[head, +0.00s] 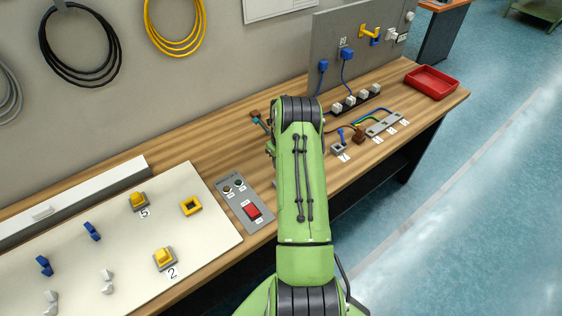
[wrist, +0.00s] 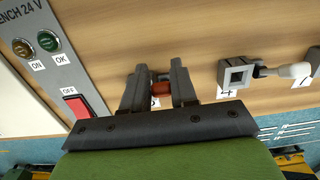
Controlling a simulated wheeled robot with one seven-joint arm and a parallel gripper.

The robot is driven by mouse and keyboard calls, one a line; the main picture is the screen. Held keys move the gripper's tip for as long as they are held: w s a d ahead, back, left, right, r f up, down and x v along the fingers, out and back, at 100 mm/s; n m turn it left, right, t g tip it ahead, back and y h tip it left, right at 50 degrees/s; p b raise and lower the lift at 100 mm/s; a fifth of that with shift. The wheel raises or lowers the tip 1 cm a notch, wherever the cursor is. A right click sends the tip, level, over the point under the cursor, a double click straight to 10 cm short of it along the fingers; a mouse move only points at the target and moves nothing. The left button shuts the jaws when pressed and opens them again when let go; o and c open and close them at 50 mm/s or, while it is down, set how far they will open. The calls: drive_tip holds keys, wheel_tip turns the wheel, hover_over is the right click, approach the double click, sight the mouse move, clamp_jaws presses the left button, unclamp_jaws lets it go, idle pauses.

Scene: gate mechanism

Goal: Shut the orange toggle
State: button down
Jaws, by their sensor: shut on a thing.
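The orange toggle (wrist: 161,88) shows in the wrist view as a small reddish-orange piece between my fingers. My gripper (wrist: 158,76) is closed on it, with one dark finger on each side. The toggle's base and label are mostly hidden by the fingers, and its tilt is hard to tell. In the head view my green arm hides both the gripper and the toggle.
Left of the gripper is a grey panel (wrist: 48,68) with ON and OK lamps and a red OFF switch (wrist: 76,106). A red tray (head: 432,82) sits at the bench's far end.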

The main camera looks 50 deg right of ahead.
drive_tip(key=c, duration=1)
unclamp_jaws()
drive_tip(key=shift+o, duration=0.2)
wheel_tip(320, 180, up, 16)
drive_tip(key=shift+s+f, duration=0.15)
drive_tip(key=shift+s, duration=0.15)
